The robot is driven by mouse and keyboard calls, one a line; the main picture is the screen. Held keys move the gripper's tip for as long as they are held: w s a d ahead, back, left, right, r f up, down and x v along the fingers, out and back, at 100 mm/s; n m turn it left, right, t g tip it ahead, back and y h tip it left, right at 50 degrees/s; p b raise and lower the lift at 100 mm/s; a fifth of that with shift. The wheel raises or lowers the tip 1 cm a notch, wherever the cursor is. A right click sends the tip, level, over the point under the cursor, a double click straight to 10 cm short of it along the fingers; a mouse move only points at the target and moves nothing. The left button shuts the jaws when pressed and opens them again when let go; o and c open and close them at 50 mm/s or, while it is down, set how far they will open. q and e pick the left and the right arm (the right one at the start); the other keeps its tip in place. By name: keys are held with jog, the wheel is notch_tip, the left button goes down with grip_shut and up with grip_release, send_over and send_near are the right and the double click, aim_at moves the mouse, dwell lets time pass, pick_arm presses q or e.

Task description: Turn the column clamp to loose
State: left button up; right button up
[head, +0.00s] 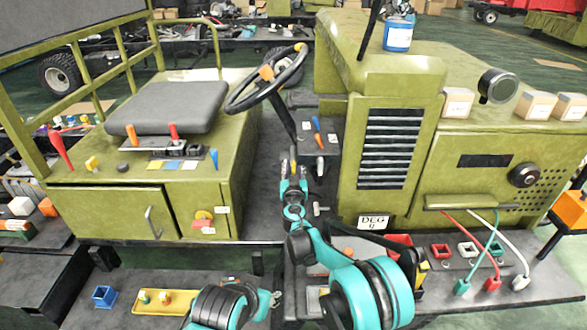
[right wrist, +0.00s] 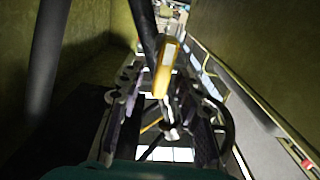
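The steering column (head: 284,122) slopes down from the black steering wheel (head: 268,78) in the middle of the head view. A yellow lever handle (right wrist: 167,66), which looks like the column clamp's, stands beside a dark post in the right wrist view. My right gripper (head: 289,160) reaches up to the column's lower part and hides the clamp area in the head view. In the right wrist view, its fingers (right wrist: 166,98) are apart with the yellow handle ahead between them; contact is not clear. My left arm is low in the head view, with its gripper (head: 275,298) small and partly hidden.
A panel with orange and blue levers (head: 318,138) sits just right of my right gripper. The black seat (head: 168,107) is to the left, and the green hood with its black grille (head: 391,148) to the right. The dark floor between them is narrow.

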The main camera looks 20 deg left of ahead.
jog(key=shift+w, duration=0.2)
grip_shut()
jog(key=shift+a+n, duration=0.1)
jog(key=shift+n, duration=0.2)
jog(key=n, duration=0.3)
jog(key=shift+s+a+n, duration=0.15)
jog(key=shift+a+n, duration=0.1)
jog(key=shift+n, duration=0.05)
jog(key=n, duration=0.4)
jog(key=f+n, duration=0.1)
jog(key=n, duration=0.4)
jog(key=a+n+b, duration=0.1)
jog(key=n, duration=0.3)
jog(key=shift+s+a+f+n, duration=0.1)
jog(key=shift+s+f+n, duration=0.05)
jog(key=shift+f+n, duration=0.2)
